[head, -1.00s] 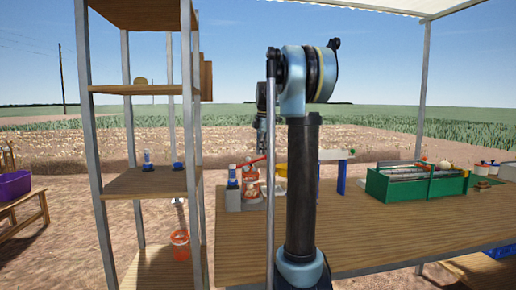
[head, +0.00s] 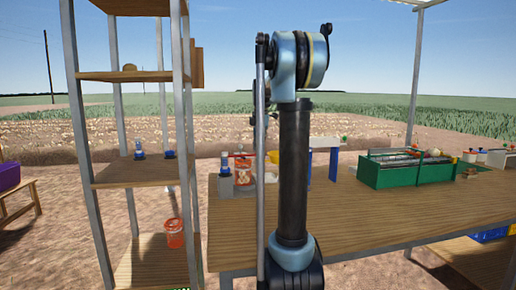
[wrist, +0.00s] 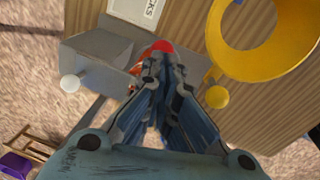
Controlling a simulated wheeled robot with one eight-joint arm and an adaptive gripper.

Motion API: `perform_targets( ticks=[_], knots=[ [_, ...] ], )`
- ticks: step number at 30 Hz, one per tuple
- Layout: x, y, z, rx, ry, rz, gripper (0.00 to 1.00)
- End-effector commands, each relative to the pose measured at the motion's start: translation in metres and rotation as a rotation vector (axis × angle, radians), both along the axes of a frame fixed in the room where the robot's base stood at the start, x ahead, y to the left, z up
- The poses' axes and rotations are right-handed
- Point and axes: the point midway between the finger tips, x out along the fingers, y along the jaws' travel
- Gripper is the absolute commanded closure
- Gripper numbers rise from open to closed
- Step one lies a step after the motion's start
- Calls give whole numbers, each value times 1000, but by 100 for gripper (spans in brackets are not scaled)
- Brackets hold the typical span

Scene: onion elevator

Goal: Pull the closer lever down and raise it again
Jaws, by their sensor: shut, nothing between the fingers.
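My gripper (wrist: 160,65) is shut and empty in the wrist view, with its fingertips together over a red rounded part (wrist: 161,47). The fingers partly hide this red part, and I cannot tell whether they touch it. In the head view a red lever-like part (head: 238,154) shows at the table's far left corner, above an orange-red and white item (head: 242,171). A grey box (wrist: 97,48) with a white knob (wrist: 70,83) lies left of the fingers. A yellow ring (wrist: 262,65) with a yellow knob (wrist: 217,97) lies right of them.
A wooden shelf rack (head: 135,178) stands left of the table (head: 380,212). A green crate (head: 400,177) sits on the table's right side, behind a wide clear stretch. A blue-legged white stand (head: 325,143) is near the back edge. An orange bucket (head: 174,233) is on the rack's low shelf.

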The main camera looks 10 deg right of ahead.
Motion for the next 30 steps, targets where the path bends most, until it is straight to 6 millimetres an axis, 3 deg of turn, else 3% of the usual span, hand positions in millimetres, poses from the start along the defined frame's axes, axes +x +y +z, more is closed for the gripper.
perform_targets(
  ticks=[7,13,24,30],
  knots=[
    [-1,4,9,0,0,1,100],
    [-6,18,39,-1,1,4,100],
    [-14,-14,102,0,1,0,100],
    [-17,-23,121,0,1,1,100]
  ],
)
